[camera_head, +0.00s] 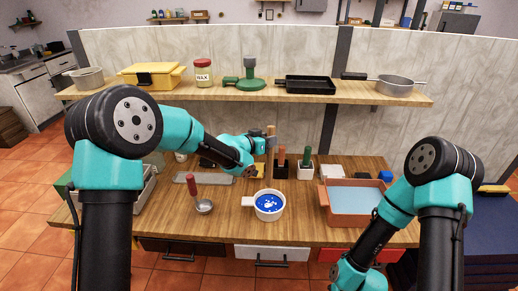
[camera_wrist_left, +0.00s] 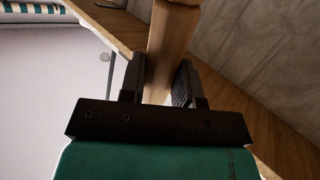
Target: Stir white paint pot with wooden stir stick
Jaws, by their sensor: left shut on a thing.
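A white pot (camera_head: 281,213) with a handle on its left stands on the workbench, holding blue paint with white patches. My left gripper (camera_head: 270,143) is above and behind the pot, shut on a wooden stir stick (camera_head: 270,165). The stick is roughly upright, apart from the pot in the picture.
A tray of pale blue liquid (camera_head: 326,205) is at right. Pots with brushes (camera_head: 305,171) stand behind. A shelf (camera_head: 225,93) with tins and pans runs above. The bench front before the pot is clear.

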